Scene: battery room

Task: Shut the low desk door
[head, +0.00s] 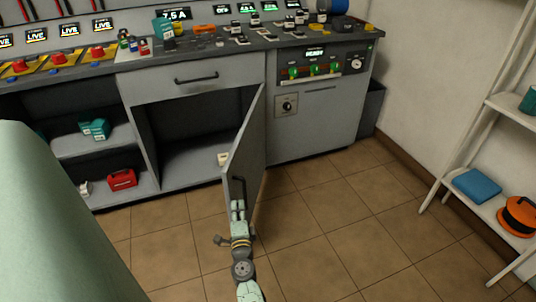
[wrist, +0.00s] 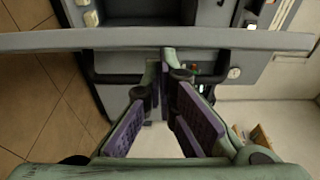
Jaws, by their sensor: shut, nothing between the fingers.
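The low desk door (head: 250,145) is a grey panel hinged at the right side of the open cabinet bay. It stands wide open, swung out toward me over the floor. A dark handle (head: 244,187) shows near its free edge. My gripper (head: 238,207) is at that free edge, close by the handle; I cannot tell whether it touches. In the wrist view the door (wrist: 60,41) is a grey strip seen nearly edge-on, just beyond the fingertips (wrist: 163,68). The purple-padded fingers are together and empty. The open bay (head: 190,125) shows dark inside.
A shut drawer (head: 185,88) sits above the bay, and open shelves (head: 95,145) with small boxes stand left of it. A panel with knobs (head: 318,70) is to the right. A white rack (head: 465,150) stands at far right. Tiled floor right of the door is clear.

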